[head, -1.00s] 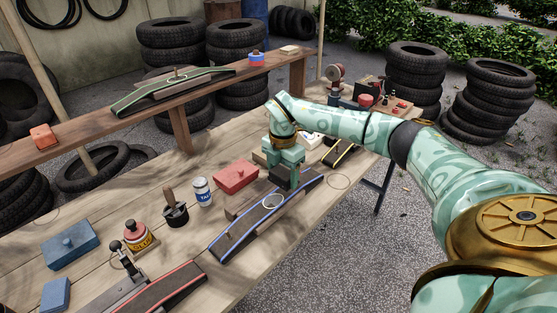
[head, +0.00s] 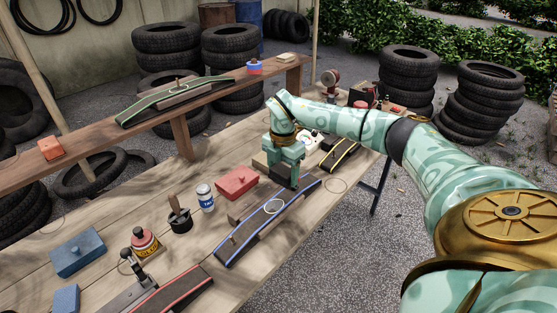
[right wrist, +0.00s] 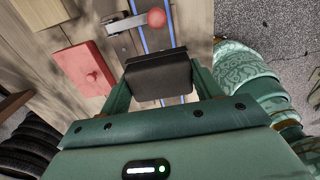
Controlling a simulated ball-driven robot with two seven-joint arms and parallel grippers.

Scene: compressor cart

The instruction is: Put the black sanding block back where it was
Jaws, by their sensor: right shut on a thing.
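The black sanding block (right wrist: 158,78) is between the two fingers of my right gripper (right wrist: 160,88) in the right wrist view. My right gripper (head: 283,172) is shut on it; in the head view the fingers hide most of the block. I cannot tell how high the block is above the surface. My left gripper is not in view.
A yellow-edged piece (head: 341,154) lies to the right. A raised shelf (head: 100,143) runs along the back.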

